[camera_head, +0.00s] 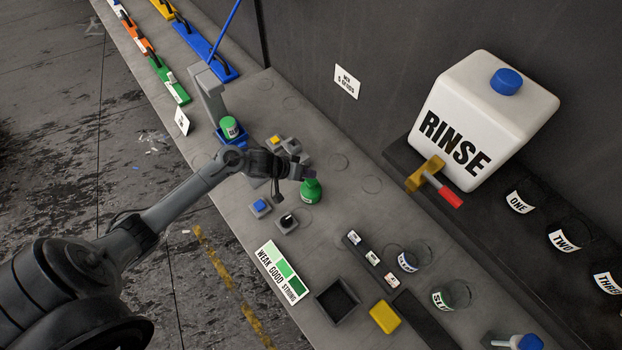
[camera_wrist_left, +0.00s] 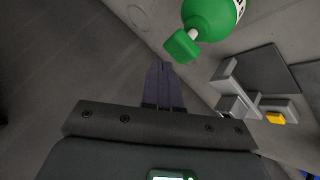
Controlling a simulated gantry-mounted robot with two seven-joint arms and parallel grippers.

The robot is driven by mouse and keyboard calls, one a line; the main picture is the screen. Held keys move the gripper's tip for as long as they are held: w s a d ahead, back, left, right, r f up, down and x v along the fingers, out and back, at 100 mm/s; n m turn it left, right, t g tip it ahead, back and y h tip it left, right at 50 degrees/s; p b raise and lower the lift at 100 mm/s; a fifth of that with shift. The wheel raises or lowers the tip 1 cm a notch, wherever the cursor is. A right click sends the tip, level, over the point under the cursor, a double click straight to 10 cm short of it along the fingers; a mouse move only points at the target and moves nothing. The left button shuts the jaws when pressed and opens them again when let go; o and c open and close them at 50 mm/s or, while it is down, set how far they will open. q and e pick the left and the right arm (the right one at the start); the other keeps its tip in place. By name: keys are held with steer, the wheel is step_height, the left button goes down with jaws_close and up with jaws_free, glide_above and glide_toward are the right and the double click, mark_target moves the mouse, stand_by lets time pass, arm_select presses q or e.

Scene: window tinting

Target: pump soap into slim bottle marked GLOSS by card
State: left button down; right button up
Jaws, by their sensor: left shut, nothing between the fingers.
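A green bottle (camera_head: 311,191) stands on the bench. In the left wrist view the bottle (camera_wrist_left: 212,16) shows a green pump head on a thin pale stem. My left gripper (camera_head: 304,173) is close to the bottle in the head view and partly covers its top. Its fingers (camera_wrist_left: 165,68) are shut and empty, apart from the pump head in the wrist view. Two clear containers with labels stand farther right, one nearer (camera_head: 452,296) and one behind (camera_head: 407,261); I cannot read GLOSS on either. A small wall card (camera_head: 346,82) has print too small to read surely. My right gripper is not in view.
A white RINSE tank (camera_head: 480,120) with a red-handled tap (camera_head: 446,195) stands on the dark shelf. A strength card (camera_head: 281,272), black tray (camera_head: 334,301), yellow sponge-like block (camera_head: 385,317) and small labelled rack (camera_head: 372,259) lie on the bench. A green jar (camera_head: 230,127) stands behind my wrist.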

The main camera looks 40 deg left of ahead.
arm_select(q)
steer(key=shift+f, duration=0.15)
stand_by(0.4)
steer(key=shift+f, duration=0.25)
stand_by(0.4)
steer(key=shift+f, duration=0.5)
steer(key=shift+f+b, duration=0.3)
steer(key=shift+f, duration=0.2)
stand_by(0.5)
steer(key=shift+r, duration=0.1)
stand_by(0.4)
steer(key=shift+s+r+p, duration=0.1)
steer(key=shift+r+p, duration=0.9)
steer(key=shift+p, duration=0.35)
steer(key=shift+r, duration=0.25)
